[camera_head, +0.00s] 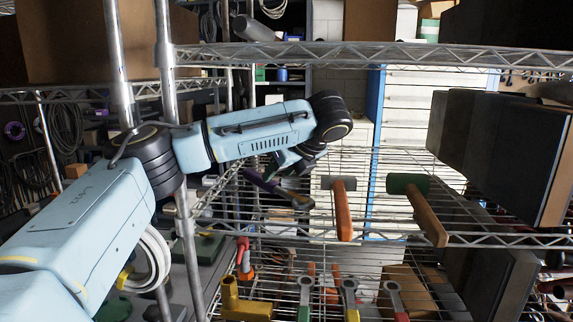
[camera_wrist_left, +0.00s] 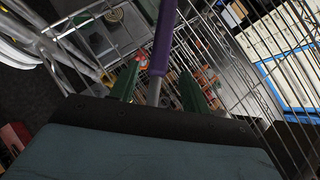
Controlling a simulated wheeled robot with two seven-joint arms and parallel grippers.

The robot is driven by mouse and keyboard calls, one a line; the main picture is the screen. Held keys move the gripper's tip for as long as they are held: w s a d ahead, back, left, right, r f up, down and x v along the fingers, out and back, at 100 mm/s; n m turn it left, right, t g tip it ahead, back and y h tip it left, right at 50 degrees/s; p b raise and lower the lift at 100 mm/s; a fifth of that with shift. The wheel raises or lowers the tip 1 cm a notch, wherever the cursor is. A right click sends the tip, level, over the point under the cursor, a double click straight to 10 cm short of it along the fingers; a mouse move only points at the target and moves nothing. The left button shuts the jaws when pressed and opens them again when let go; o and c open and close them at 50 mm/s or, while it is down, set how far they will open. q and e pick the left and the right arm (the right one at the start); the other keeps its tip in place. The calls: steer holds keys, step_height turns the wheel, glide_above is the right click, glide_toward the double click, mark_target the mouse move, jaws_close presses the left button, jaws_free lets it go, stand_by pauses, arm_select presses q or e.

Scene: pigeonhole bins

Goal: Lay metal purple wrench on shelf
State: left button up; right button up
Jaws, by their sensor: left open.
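The purple-handled metal wrench (camera_head: 268,185) is at the left part of the middle wire shelf (camera_head: 340,238), below my left gripper (camera_head: 292,168). In the left wrist view its purple handle (camera_wrist_left: 162,42) runs up from between the two green fingers of my left gripper (camera_wrist_left: 157,86), with a short grey metal part showing near the palm. The fingers stand apart with gaps on both sides, so the gripper is open around the wrench. The wrench appears to lie on the wires; its exact contact is partly hidden by the gripper. My right gripper is out of view.
Two hammers, one orange-handled (camera_head: 343,212) and one with a green head (camera_head: 408,184), lie to the right on the same shelf. Dark boxes (camera_head: 500,140) stand further right. Several tools lie on the shelf below. A metal post (camera_head: 166,80) stands beside my left arm.

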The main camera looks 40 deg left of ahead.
arm_select(q)
steer(key=shift+v, duration=1.6)
